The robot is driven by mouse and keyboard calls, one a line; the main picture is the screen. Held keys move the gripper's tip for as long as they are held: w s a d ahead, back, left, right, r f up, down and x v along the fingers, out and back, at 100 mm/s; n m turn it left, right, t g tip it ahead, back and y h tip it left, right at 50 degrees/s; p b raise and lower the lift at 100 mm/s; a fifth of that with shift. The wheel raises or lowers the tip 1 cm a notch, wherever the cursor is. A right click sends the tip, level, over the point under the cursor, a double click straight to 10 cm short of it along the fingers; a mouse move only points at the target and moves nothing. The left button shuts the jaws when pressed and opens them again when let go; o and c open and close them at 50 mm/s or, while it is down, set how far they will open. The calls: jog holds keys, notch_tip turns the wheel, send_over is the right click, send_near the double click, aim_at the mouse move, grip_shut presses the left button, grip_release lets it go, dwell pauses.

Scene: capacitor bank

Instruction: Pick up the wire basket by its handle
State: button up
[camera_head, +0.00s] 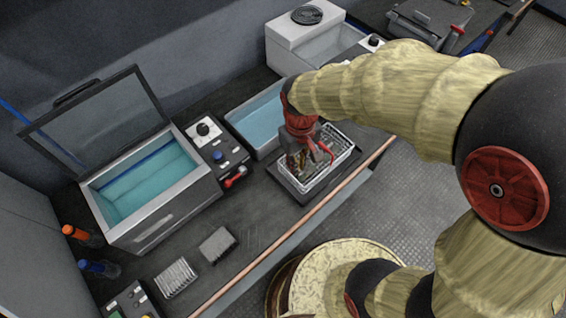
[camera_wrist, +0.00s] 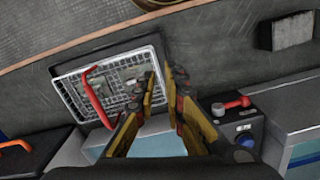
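The white wire basket (camera_head: 338,174) sits on a dark square base on the bench, partly hidden by my gripper in the head view. In the wrist view the basket (camera_wrist: 117,78) lies left of and partly behind my fingers. Its red arched handle (camera_wrist: 97,98) stands over the basket's left part, apart from the fingers. The handle also shows in the head view (camera_head: 322,152), close beside my gripper. My gripper (camera_wrist: 162,74) is open, with a gap between the fingertips and nothing held. Its fingertips show over the basket's right edge in the wrist view. Their height above it is hard to judge.
A blue-lined tank (camera_head: 258,117) stands just left of the basket. A control box (camera_head: 217,155) with a red lever is farther left, beside an open-lidded tank (camera_head: 150,230). A copper-coloured rail (camera_head: 300,222) runs along the bench's front edge. A white machine (camera_head: 290,45) stands behind.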

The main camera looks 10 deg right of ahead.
jog(key=n, duration=0.1)
send_over(282, 167)
jog(key=s+d, duration=0.1)
jog(key=s, duration=0.3)
notch_tip(282, 167, down, 8)
jog(key=r, duration=0.1)
jog(key=w, duration=0.2)
jog(key=w+n, duration=0.1)
jog(key=shift+w+a+f, duration=0.1)
jog(key=shift+w+a, duration=0.3)
jog(key=shift+n+t+b, duration=0.3)
jog(key=shift+w+f+b, duration=0.1)
jog(key=shift+f+b, duration=1.45)
jog(key=shift+f, duration=2.3)
grip_shut()
jog(key=shift+r, duration=0.15)
jog(key=shift+r+p, duration=4.1)
jog(key=shift+r, duration=0.8)
